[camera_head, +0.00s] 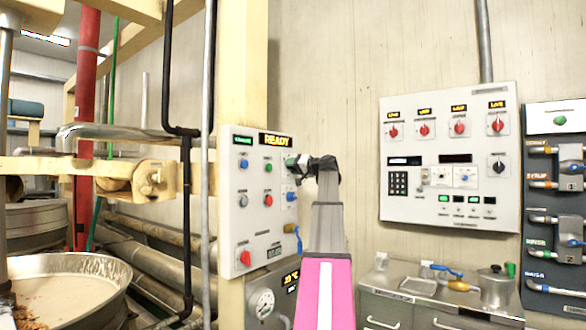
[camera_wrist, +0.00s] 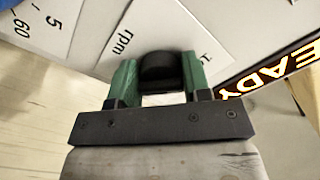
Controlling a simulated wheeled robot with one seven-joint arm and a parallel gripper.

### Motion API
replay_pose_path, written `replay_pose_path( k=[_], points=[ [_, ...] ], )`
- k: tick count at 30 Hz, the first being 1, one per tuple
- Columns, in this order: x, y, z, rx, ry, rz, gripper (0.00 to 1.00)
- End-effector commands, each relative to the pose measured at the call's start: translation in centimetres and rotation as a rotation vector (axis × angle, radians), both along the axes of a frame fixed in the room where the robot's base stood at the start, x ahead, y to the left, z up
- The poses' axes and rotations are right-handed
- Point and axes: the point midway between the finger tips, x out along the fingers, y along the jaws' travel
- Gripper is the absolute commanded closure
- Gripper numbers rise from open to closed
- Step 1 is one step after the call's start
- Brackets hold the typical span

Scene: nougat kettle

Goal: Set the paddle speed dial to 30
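The paddle speed dial is a black knob (camera_wrist: 158,70) on a pale plate marked "rpm" in the wrist view. My gripper (camera_wrist: 158,85) has its green fingers on either side of the knob, seemingly pressed against it. The knob's pointer and most scale marks are hidden, so I cannot read its setting. In the head view my gripper (camera_head: 297,163) reaches the right edge of the left control panel (camera_head: 232,215), just below the lit READY display (camera_head: 275,140). The knob is hidden there behind my gripper.
A blue knob (camera_head: 291,196) sits just below my gripper, and a red knob (camera_head: 245,258) is low on the panel. A kettle (camera_head: 75,265) stands left. A larger panel (camera_head: 450,215) and a steel bench (camera_head: 420,308) are on the right.

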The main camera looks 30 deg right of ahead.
Motion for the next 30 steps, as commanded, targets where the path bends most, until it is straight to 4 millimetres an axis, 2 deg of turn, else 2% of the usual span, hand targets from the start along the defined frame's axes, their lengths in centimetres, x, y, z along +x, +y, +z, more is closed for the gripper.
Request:
replay_pose_path(
  k=[14, 30],
  points=[
    [-0.04, 0.02, 0.01, 0.081, 0.034, -0.001, 0.79],
    [-0.10, 0.11, 0.19, 0.513, 0.213, -0.001, 0.79]
  ],
)
